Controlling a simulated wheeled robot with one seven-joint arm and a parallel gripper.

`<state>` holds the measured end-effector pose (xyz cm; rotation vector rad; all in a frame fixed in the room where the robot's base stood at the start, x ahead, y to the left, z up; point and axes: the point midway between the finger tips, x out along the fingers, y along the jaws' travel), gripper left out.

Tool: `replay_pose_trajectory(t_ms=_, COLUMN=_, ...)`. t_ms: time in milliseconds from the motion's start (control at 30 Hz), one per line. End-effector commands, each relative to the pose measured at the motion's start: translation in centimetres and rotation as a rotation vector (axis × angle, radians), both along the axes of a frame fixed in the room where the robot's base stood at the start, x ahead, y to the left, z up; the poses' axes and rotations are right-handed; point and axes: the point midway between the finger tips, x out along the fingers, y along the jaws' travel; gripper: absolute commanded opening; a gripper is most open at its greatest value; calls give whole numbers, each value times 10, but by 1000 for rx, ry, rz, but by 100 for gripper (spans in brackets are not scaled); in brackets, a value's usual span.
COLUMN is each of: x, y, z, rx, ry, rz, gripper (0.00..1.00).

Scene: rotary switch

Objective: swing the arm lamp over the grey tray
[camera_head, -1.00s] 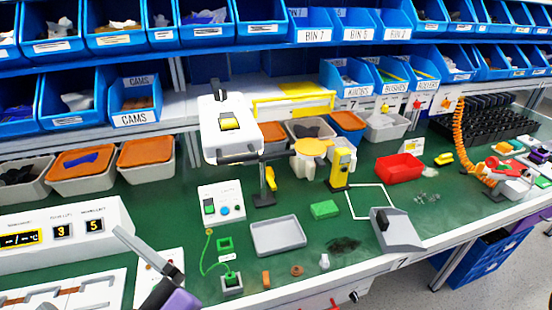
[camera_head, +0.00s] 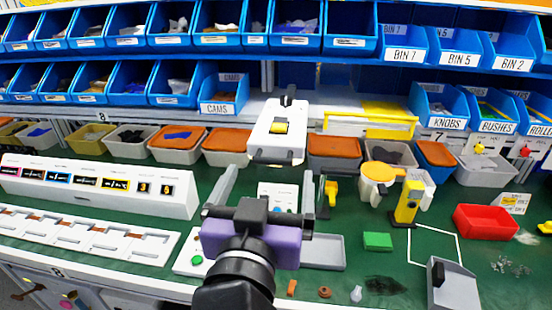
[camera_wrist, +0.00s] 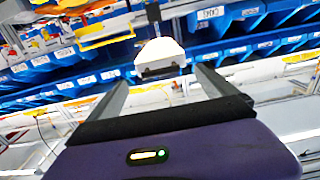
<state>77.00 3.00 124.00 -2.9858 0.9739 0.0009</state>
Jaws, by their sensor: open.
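The arm lamp (camera_head: 278,130) has a white head with a yellow patch on top and a dark knob at its back. Its head hangs left of its dark post, behind and to the left of the grey tray, not over it. The grey tray (camera_head: 328,252) lies on the green bench, partly hidden by my gripper. My gripper (camera_head: 268,173) is open and empty, its two fingers pointing toward the lamp head from the near side. In the wrist view the lamp head (camera_wrist: 160,55) shows just beyond and between the open fingers (camera_wrist: 162,76); no contact is visible.
A white button box (camera_head: 277,195) stands behind my gripper. Right of the post are a yellow device (camera_head: 409,203), a green block (camera_head: 377,241) and a red bin (camera_head: 485,221). Open bins (camera_head: 334,152) line the back below the blue bin racks. A white display unit (camera_head: 95,185) stands left.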

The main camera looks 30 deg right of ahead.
Motion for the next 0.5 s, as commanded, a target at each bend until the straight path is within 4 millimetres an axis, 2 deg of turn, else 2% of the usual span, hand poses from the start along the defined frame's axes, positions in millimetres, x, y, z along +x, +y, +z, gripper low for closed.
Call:
replay_pose_trajectory(t_ms=300, x=37, y=-27, z=2, rx=-1, ry=1, rz=0, gripper=96)
replay_pose_trajectory(t_ms=500, x=46, y=-33, z=1, rx=-1, ry=-1, rz=1, gripper=96)
